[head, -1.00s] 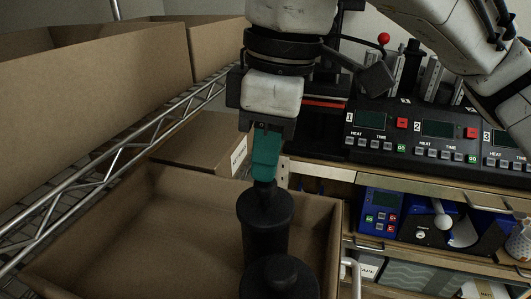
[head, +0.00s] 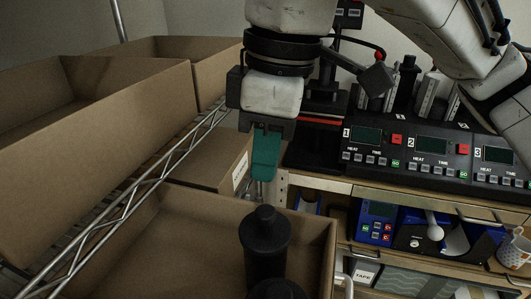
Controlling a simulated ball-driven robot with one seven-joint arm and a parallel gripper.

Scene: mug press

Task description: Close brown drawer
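Brown wooden drawer parts show under the workbench at the right. An upper wooden front (head: 484,214) has a metal handle, and a lower wooden edge (head: 440,269) runs beneath the blue devices. I cannot tell from this angle how far either is pulled out. My gripper (head: 264,178) has teal fingers and points down, left of the bench, above the open cardboard box. It is apart from the drawer parts. The fingers overlap in this view, so their opening is hidden. I see nothing held.
An open cardboard box (head: 150,240) with black bottles (head: 265,245) fills the lower foreground. Larger boxes (head: 150,110) stand behind a metal rack rail (head: 150,180) at left. The press control panel (head: 430,150) sits on the bench. A blue device (head: 376,222) is below.

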